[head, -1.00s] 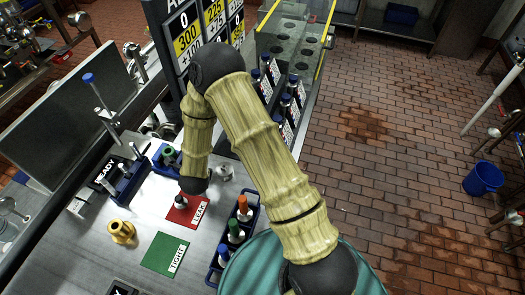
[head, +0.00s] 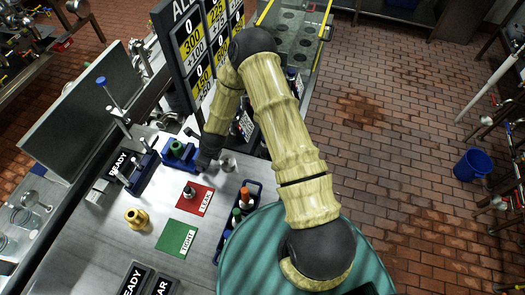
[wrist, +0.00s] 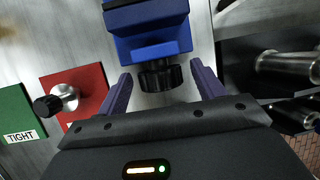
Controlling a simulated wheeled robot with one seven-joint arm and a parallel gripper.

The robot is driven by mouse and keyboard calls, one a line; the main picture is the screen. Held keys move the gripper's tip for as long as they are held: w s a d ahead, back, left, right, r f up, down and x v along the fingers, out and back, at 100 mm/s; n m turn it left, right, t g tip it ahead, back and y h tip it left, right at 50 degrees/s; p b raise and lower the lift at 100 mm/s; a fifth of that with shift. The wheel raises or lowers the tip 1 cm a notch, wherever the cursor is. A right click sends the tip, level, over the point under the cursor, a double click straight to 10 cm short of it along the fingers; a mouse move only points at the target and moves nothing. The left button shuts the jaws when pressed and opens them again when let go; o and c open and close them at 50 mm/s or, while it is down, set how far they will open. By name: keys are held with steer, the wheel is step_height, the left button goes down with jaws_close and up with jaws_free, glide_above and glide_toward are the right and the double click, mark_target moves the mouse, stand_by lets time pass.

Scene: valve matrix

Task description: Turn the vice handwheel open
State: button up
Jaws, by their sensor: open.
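The blue vice (head: 176,160) stands on the steel bench, with a green-topped part in it in the head view. In the wrist view its blue body (wrist: 152,38) is at the top centre. Its black ribbed handwheel (wrist: 160,77) points toward my gripper (wrist: 160,73). My gripper is open, its purple fingers on either side of the handwheel with a visible gap each side. In the head view my gripper (head: 207,162) is at the right end of the vice, low over the bench, and the handwheel is hidden there.
A valve with a black knob (head: 189,192) stands on the red LEAK mat (head: 200,204). The green TIGHT mat (head: 177,239), a brass fitting (head: 136,217) and a blue rack (head: 222,243) of valves are nearby. A silver cylinder (head: 228,165) stands close right of my gripper.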

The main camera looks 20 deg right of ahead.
steer(key=shift+w+d+m+g+y+p, duration=0.15)
steer(key=shift+m+g+y+p, duration=0.1)
steer(key=shift+g+y+p, duration=0.45)
steer(key=shift+w+d+m+g+y+p, duration=0.15)
steer(key=shift+m+g+y+p, duration=0.2)
steer(key=shift+g+y, duration=0.55)
steer(key=w+b+v, duration=0.1)
steer(key=b+v, duration=0.5)
steer(key=v, duration=1.1)
steer(key=s+d+r+n+t+h+b, duration=0.1)
steer(key=s+d+r+n+h+b, duration=0.1)
steer(key=s+n, duration=0.7)
steer(key=s+d+r+n+t+h+b, duration=0.1)
steer(key=s+d+n+h+b, duration=0.3)
steer(key=s+n, duration=0.5)
steer(key=d+r+n+b, duration=0.1)
steer(key=n+b, duration=0.1)
steer(key=n, duration=0.6)
steer(key=shift+s, duration=0.4)
steer(key=shift+s, duration=0.1)
